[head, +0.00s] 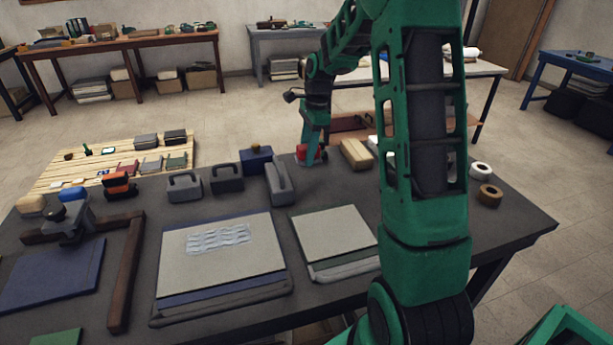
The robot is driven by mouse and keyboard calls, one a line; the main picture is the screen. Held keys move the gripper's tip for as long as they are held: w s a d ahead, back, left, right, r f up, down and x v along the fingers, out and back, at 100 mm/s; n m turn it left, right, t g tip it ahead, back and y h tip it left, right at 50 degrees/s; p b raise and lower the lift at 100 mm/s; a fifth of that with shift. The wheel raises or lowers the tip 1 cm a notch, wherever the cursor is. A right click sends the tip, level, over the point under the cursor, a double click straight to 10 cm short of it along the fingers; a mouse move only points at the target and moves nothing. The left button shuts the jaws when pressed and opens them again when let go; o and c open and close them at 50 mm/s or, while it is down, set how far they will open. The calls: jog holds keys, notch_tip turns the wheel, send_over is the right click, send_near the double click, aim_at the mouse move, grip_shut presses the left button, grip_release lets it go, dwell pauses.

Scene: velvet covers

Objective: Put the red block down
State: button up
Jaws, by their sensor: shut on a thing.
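The red block (302,153) is small in the head view, at the far side of the dark worktable, partly hidden by my gripper. My gripper (311,155) points down at the table's far edge and is shut on the red block. The block is at about the height of the tabletop; I cannot tell whether it touches the surface. A beige block (356,154) lies just right of my gripper. A blue block with a small knob (256,160) is just left of it.
Grey handled tools (279,184) stand left of my gripper. Stacked boards (334,237) and a larger stack with a patterned strip (190,265) lie nearer. Tape rolls (490,195) sit at the right. A wooden pallet (60,174) with small goods is beyond the table. My arm hides part of the table.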

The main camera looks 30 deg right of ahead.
send_over(308, 182)
jog(key=f, duration=0.4)
jog(key=shift+d+f, duration=0.2)
jog(key=shift+d, duration=0.1)
jog(key=shift+f, duration=1.85)
jog(key=shift+f, duration=0.1)
jog(key=o, duration=1.3)
